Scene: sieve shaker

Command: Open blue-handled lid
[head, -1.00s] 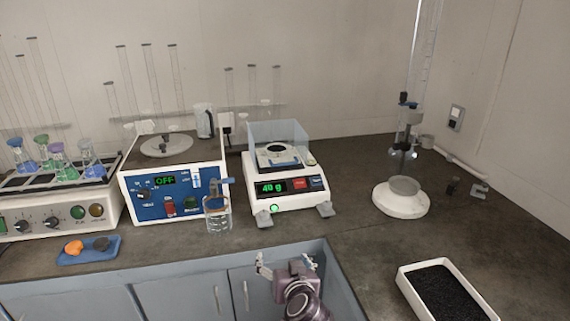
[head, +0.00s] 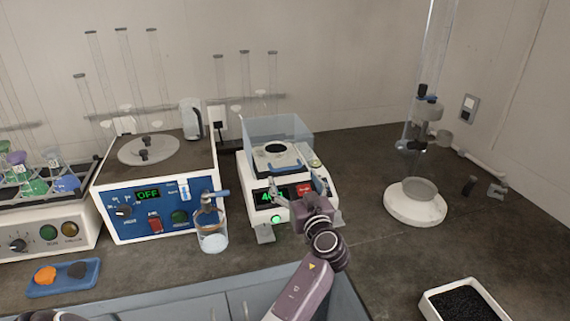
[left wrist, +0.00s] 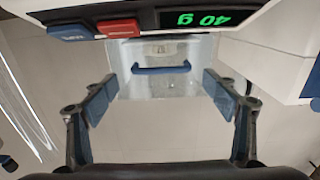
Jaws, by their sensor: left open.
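The blue handle (head: 286,168) sits at the front of a clear-walled cover (head: 262,130) on a white balance (head: 250,208) reading 40 g. In the left wrist view the blue handle (left wrist: 161,69) runs across a clear panel (left wrist: 165,84). It lies between the lines of my two fingers but beyond their tips. My left gripper (head: 299,190) is open and empty in front of the balance, partly hiding its display and buttons. In the left wrist view my left gripper (left wrist: 154,90) has its blue pads wide apart. My right gripper is not in view.
A blue-fronted device (head: 155,205) reading OFF stands to the left, with a glass jar (head: 211,238) by its right front corner. A burette stand (head: 415,205) is to the right. A white tray of black grains (head: 465,302) is at the front right. The counter between them is clear.

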